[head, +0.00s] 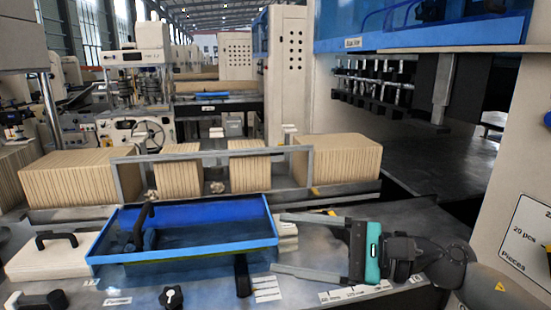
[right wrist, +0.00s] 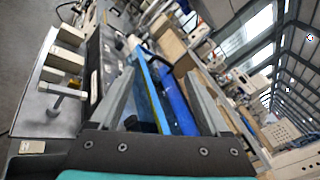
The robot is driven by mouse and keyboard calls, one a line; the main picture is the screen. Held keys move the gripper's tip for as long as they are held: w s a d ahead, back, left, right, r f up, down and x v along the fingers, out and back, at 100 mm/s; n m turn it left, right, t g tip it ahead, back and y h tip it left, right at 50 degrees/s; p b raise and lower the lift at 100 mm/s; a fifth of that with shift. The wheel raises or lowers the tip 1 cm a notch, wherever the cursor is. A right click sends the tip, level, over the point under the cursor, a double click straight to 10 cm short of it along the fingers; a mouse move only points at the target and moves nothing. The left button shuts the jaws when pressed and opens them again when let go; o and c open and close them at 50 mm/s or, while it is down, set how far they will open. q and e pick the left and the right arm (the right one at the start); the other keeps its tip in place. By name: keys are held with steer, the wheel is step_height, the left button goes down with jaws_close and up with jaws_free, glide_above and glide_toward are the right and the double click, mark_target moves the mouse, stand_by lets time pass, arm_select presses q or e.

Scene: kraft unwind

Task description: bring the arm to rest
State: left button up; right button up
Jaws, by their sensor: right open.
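My right gripper (head: 312,246) is open and empty in the head view. Its arm comes in from the lower right, and its two fingers point left, held over the metal table beside the right end of a blue tray (head: 100,257). The right wrist view shows the same open gripper (right wrist: 160,95) with the blue tray (right wrist: 150,85) showing between and beyond its fingers. Whether a finger touches the tray cannot be told. My left gripper is not in view.
Stacks of kraft blocks (head: 340,160) stand behind the tray within a grey metal frame (head: 210,153). A pale block with a black handle (head: 50,255) lies left of the tray. A black knob (head: 172,297) is at the front edge. A large machine with a blue cover (head: 430,30) rises at right.

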steer(key=w+d+r+m+t+h, duration=0.1)
steer(key=w+d+m+t+h, duration=0.1)
steer(key=m+t, duration=0.75)
steer(key=w+d+r+m+t+h, duration=0.1)
steer(key=w+d+m+t+h, duration=0.2)
steer(key=m, duration=1.2)
steer(key=s+d+f+m+g+h, duration=0.1)
steer(key=s+d+f+m+h, duration=0.25)
steer(key=f+m+h, duration=0.45)
steer(key=s+d+f+m+g+h, duration=0.2)
steer(key=d+f+m+h, duration=0.25)
steer(key=f+m, duration=0.7)
steer(key=s+f+m+g, duration=0.5)
steer(key=s+f+m, duration=0.1)
steer(key=s, duration=0.4)
steer(key=s+f+m+g, duration=0.6)
steer(key=s, duration=0.4)
step_height(320, 180, down, 27)
steer(key=s+b, duration=0.2)
steer(key=b, duration=0.3)
steer(key=s+d+f+g+b, duration=0.2)
steer(key=s+f+b, duration=0.3)
steer(key=s+f, duration=1)
step_height(320, 180, down, 4)
steer(key=shift+s+d+f+y+b, duration=0.25)
steer(key=shift+s+d+y+b, duration=0.05)
steer(key=shift+s+d+y, duration=0.05)
